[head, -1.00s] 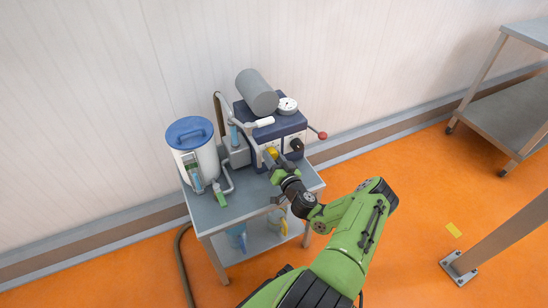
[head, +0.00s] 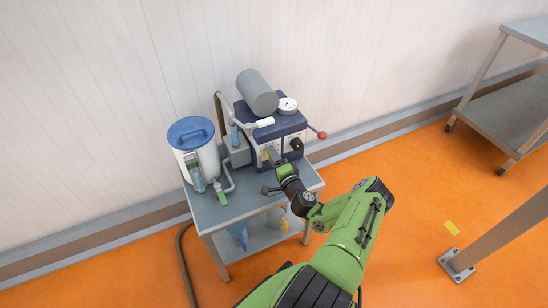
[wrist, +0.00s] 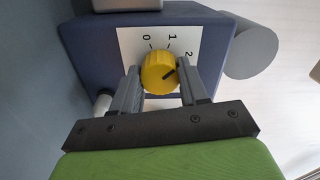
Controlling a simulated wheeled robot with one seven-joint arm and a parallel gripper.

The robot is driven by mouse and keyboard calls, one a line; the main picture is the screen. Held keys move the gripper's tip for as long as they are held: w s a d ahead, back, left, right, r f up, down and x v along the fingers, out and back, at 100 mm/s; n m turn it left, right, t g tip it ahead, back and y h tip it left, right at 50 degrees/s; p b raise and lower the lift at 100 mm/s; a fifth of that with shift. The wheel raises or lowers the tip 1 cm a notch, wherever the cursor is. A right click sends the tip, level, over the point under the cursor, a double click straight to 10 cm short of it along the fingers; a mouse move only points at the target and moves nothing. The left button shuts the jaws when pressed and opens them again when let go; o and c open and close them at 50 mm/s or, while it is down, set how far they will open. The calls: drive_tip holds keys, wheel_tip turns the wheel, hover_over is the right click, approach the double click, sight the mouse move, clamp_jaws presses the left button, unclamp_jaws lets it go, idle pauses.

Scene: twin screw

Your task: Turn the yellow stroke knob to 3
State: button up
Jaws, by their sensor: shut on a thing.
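The yellow stroke knob (wrist: 158,70) sits on a white dial plate (wrist: 191,38) on the front of a dark blue machine (wrist: 85,42). In the wrist view its dark pointer line aims up and right, about at the printed 2. The marks 0, 1 and 2 show; a 3 is not visible, and my right finger covers part of the plate. My gripper (wrist: 158,77) has one finger on each side of the knob and is shut on it. In the head view my gripper (head: 275,158) is at the machine front and largely hides the knob.
The machine stands on a grey cart (head: 212,214). A white container with a blue lid (head: 190,131) stands to the left, with pipes beside it. A black knob (head: 296,144) and a red-ended lever (head: 322,135) are to the right of my gripper.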

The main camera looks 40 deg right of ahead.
drive_tip(key=m, duration=1.2)
drive_tip(key=shift+f+m, duration=0.1)
drive_tip(key=shift+m, duration=0.3)
idle(0.3)
drive_tip(key=o, duration=1.1)
drive_tip(key=shift+c, duration=0.2)
drive_tip(key=p+v, duration=0.4)
drive_tip(key=v, duration=1.2)
